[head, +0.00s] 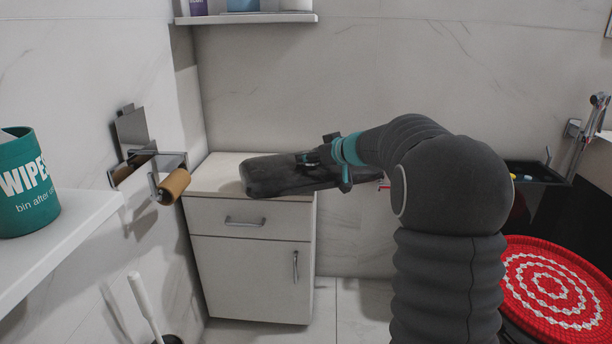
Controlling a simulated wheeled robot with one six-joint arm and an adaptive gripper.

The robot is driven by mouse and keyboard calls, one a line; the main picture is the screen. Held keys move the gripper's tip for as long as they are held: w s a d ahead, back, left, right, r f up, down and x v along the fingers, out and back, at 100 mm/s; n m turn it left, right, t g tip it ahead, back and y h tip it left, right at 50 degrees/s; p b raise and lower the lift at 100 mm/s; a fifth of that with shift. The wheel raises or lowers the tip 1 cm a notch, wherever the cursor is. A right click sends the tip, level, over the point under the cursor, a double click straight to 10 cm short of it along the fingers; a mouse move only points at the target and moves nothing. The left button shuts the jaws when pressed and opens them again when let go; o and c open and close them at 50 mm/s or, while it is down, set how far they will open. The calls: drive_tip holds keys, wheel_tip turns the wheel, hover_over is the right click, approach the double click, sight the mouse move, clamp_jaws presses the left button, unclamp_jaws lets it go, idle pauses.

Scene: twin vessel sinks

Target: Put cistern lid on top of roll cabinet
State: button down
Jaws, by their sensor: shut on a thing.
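The cistern lid (275,178) is a long dark grey slab, lying roughly level across the picture. My gripper (312,161) is shut on its right part, near the upper edge. The roll cabinet (250,262) is white, with a drawer above a door, and stands in the corner. The lid overlaps the cabinet's top in the picture, and its near edge reaches the top's front edge. I cannot tell whether the lid touches the top or hangs just above it. The lid hides much of the top's right side; the bare left part shows.
A paper holder (172,186) juts from the left wall beside the cabinet. A white shelf (60,235) with a green wipes tub (28,185) is at left. A wall shelf (247,18) hangs above. A red woven round lid (553,290) and a black box (535,173) are at right.

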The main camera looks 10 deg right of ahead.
sight(335, 181)
drive_tip(key=shift+w+a+f, duration=0.2)
drive_tip(key=shift+a+f, duration=0.15)
drive_tip(key=shift+a, duration=0.25)
drive_tip(key=shift+f+b, duration=1.15)
drive_tip(key=shift+f, duration=0.7)
drive_tip(key=shift+f, duration=0.1)
drive_tip(key=shift+c, duration=1.7)
unclamp_jaws()
drive_tip(key=shift+f, duration=0.1)
drive_tip(key=v, duration=0.4)
drive_tip(key=p+v, duration=0.1)
drive_tip(key=v, duration=0.3)
drive_tip(key=p+v, duration=0.1)
drive_tip(key=v, duration=0.3)
drive_tip(key=shift+r, duration=0.3)
